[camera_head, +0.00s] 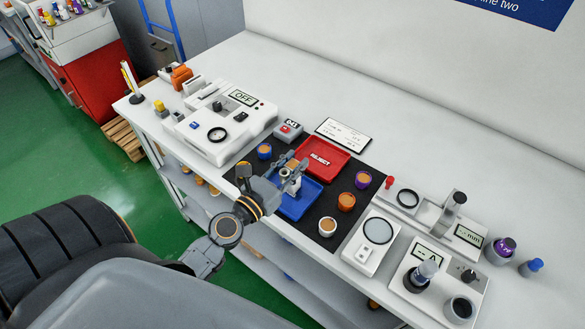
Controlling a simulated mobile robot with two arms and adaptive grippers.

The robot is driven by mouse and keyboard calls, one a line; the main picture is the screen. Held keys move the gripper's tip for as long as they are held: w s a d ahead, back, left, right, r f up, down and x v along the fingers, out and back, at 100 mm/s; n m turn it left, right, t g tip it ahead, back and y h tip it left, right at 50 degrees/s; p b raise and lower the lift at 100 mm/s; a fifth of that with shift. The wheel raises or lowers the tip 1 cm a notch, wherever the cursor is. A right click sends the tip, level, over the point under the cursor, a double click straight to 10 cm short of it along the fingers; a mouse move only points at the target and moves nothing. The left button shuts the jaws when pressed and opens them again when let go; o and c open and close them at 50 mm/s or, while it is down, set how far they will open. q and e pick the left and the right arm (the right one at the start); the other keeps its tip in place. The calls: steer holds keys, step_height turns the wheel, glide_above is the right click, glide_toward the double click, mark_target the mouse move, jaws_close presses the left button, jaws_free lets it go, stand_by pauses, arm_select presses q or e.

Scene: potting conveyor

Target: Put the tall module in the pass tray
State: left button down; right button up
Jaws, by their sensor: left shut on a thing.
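My left gripper (290,177) reaches in from the lower left and is shut on a small pale module (294,187), which I take to be the tall module. Its fingers hide much of it. The held module is over the blue tray (298,208), which bears no label that I can see; I cannot tell whether the module touches the tray floor. The red tray (325,159) marked REJECT lies just behind and is empty. My right gripper is not in view.
Several modules stand on the dark mat: blue (264,152), purple (363,180), orange (346,201) and white (327,227). A white machine (215,125) with an OFF display is at left. Gauges (435,280) crowd the right.

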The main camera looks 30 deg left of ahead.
arm_select(q)
steer(key=shift+r, duration=0.1)
steer(key=c, duration=1.1)
jaws_free()
steer(key=shift+r, duration=0.2)
steer(key=s+b, duration=0.2)
steer(key=s, duration=0.1)
steer(key=s+b, duration=0.3)
steer(key=s, duration=0.1)
steer(key=s+a+f+b, duration=0.1)
steer(key=s+b, duration=0.1)
steer(key=s, duration=0.1)
steer(key=shift+s+b, duration=0.25)
steer(key=shift+b, duration=0.1)
steer(key=shift+s+r+b, duration=0.35)
steer(key=shift+s+b, duration=0.25)
steer(key=shift+s, duration=0.2)
